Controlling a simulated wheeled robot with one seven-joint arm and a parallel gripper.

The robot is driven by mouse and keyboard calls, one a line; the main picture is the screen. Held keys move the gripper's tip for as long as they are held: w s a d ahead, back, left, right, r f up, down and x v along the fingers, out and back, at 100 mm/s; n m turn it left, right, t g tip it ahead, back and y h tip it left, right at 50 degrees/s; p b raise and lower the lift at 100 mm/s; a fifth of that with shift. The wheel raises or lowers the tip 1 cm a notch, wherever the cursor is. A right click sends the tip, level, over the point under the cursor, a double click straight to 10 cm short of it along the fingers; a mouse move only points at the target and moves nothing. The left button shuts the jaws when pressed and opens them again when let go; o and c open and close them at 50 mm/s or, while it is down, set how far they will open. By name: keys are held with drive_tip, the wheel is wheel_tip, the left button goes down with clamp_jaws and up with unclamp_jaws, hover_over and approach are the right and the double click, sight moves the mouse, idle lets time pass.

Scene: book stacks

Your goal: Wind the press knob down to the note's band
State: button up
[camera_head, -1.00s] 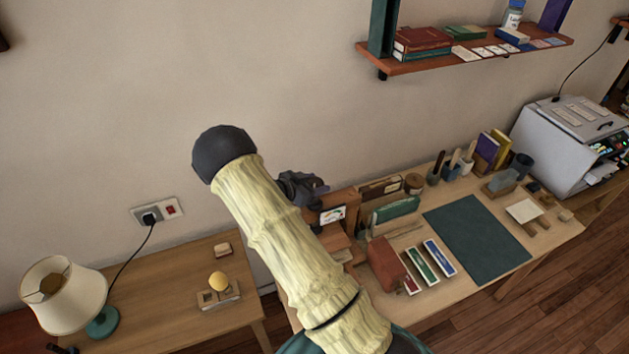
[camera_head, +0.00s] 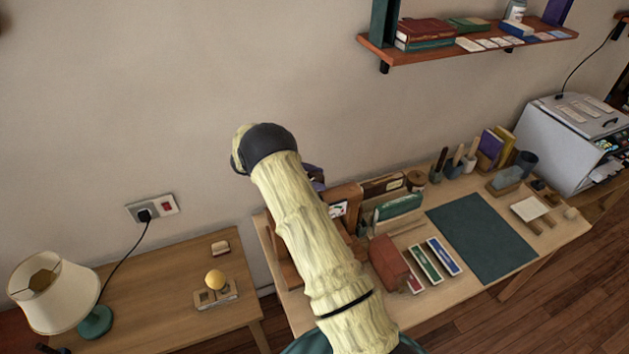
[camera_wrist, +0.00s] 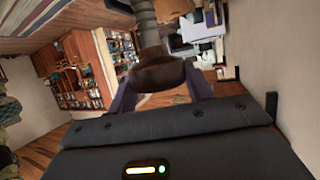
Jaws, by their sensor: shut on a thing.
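In the wrist view a brown, rounded press knob (camera_wrist: 160,74) sits at the end of a grey threaded screw (camera_wrist: 146,22). My gripper (camera_wrist: 160,82) has one purple finger on each side of the knob and is shut on it. In the head view the wooden press (camera_head: 345,194) stands at the desk's left end, largely behind my arm. A small white card with coloured marks (camera_head: 338,209) shows on it; I cannot make out its band. The knob is hidden there, and only a purple edge of my gripper (camera_head: 317,180) shows.
The desk holds a green mat (camera_head: 482,238), a red-brown block (camera_head: 389,262) and several coloured boxes beside the press. A side table (camera_head: 160,300) with a lamp (camera_head: 55,293) stands left. A wall shelf (camera_head: 470,48) hangs above.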

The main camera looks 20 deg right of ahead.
drive_tip(key=shift+w+r, duration=0.15)
drive_tip(key=shift+r, duration=0.2)
drive_tip(key=o, duration=0.9)
drive_tip(key=shift+o, duration=0.3)
drive_tip(key=shift+f, duration=0.15)
drive_tip(key=b+v, duration=0.5)
drive_tip(key=v, duration=1.2)
drive_tip(key=shift+a, duration=0.2)
